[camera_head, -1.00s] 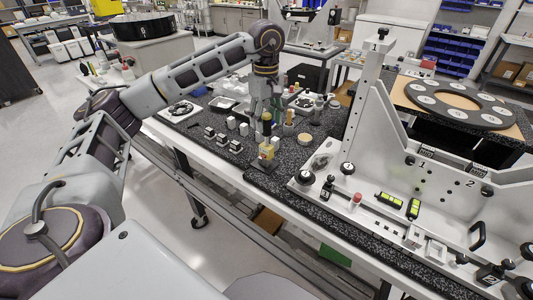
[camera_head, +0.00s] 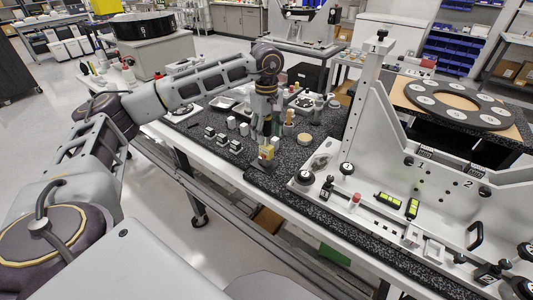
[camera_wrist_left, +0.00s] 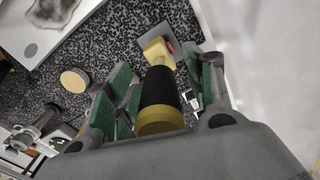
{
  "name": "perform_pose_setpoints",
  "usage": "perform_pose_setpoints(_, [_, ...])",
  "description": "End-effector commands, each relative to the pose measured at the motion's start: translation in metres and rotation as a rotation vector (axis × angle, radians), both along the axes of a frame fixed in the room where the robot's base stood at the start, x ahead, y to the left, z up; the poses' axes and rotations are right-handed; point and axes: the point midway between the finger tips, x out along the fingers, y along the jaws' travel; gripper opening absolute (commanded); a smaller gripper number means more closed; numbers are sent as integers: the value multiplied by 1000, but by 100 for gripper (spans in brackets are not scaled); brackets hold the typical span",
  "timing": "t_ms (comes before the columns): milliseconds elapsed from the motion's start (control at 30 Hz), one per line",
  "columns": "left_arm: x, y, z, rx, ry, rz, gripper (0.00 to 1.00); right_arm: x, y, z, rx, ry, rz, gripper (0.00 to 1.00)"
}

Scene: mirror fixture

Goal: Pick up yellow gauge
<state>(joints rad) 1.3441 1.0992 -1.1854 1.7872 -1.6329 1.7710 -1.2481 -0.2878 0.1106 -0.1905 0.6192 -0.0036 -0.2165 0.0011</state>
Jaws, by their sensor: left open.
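The yellow gauge (camera_head: 267,153) stands on the black speckled table top near its front edge, left of the large white fixture. In the left wrist view the gauge (camera_wrist_left: 158,112) shows a black cylindrical handle with a yellow end cap and a yellow block beyond, over a grey plate. My left gripper (camera_head: 266,132) is over the gauge from above, and it hides the upper part in the head view. In the left wrist view the green-padded fingers of my left gripper (camera_wrist_left: 162,82) are open, one on each side of the handle. My right gripper is out of view.
Several small metal blocks (camera_head: 222,140) sit left of the gauge. A round tan disc (camera_head: 304,139) lies to its right. The tall white fixture (camera_head: 385,150) blocks the right side. The table's front edge is close to the gauge.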

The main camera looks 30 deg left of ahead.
Motion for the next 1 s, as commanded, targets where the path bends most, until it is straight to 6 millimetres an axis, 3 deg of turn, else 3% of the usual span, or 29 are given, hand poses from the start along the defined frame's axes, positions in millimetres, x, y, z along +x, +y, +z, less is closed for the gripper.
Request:
perform_pose_setpoints(100, [0,0,0,0,0,0,53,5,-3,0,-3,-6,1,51])
perform_pose_setpoints(500, [0,0,0,0,0,0,1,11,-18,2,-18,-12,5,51])
perform_pose_setpoints(1000, [0,0,3,-1,-2,0,0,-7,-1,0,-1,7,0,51])
